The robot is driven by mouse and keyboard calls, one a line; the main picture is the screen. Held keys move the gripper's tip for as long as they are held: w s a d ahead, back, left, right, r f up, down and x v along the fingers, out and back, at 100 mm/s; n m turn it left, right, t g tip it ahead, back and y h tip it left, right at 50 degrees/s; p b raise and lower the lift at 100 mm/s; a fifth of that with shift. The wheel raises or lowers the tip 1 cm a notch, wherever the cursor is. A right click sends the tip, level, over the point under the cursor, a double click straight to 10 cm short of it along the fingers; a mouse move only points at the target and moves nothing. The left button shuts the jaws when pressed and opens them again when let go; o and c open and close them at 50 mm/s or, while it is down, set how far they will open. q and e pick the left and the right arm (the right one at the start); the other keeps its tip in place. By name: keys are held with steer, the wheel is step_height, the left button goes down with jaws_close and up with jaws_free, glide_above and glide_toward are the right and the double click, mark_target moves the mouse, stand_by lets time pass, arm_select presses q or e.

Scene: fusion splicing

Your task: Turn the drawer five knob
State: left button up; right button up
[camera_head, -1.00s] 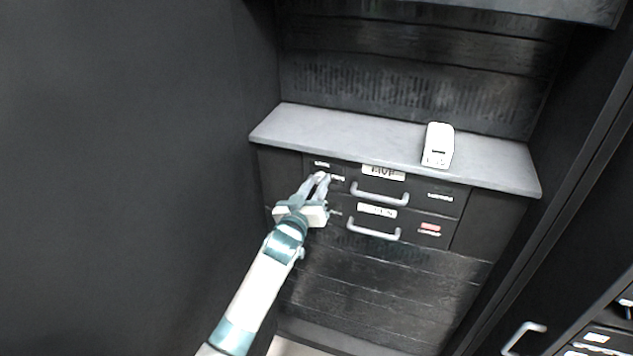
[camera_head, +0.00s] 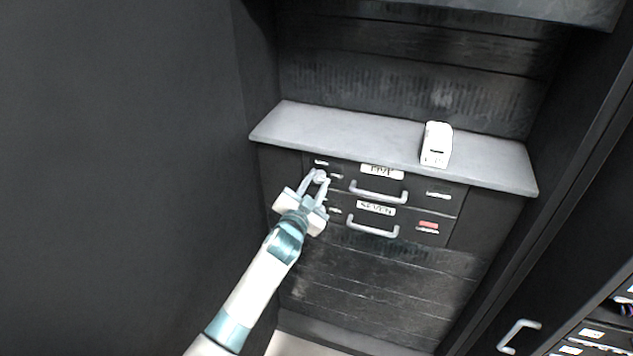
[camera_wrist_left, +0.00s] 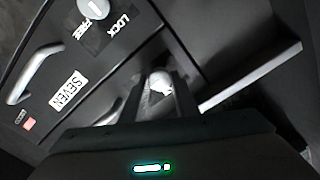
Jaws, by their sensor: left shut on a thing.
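The upper drawer has a white label (camera_head: 381,172) that is too blurred to read surely. Its small pale knob (camera_head: 320,176) sits at the drawer's left end, and it shows in the left wrist view (camera_wrist_left: 160,81). My left gripper (camera_head: 321,179) is at this knob, its two fingers on either side and shut on it. The fingers hide part of the knob and its lettering. The lower drawer, labelled SEVEN (camera_head: 375,208), has its own round knob (camera_wrist_left: 93,8) with FREE and LOCK beside it. My right gripper is not in view.
Both drawers have grey bar handles (camera_head: 378,193). A grey countertop (camera_head: 350,130) lies above, with a white box-like device (camera_head: 437,144) on its right part. A dark wall (camera_head: 120,150) stands close on the left, and another cabinet with a handle (camera_head: 519,335) on the right.

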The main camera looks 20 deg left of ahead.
arm_select(q)
steer(key=shift+m, duration=0.4)
steer(key=o, duration=1.1)
steer(key=shift+c, duration=0.2)
steer(key=shift+s, duration=0.15)
steer(key=shift+s+f, duration=0.1)
steer(key=shift+s, duration=0.5)
steer(key=s+b, duration=0.3)
steer(key=s, duration=1.3)
steer(key=shift+a+b, duration=0.3)
steer(key=shift+b, duration=0.1)
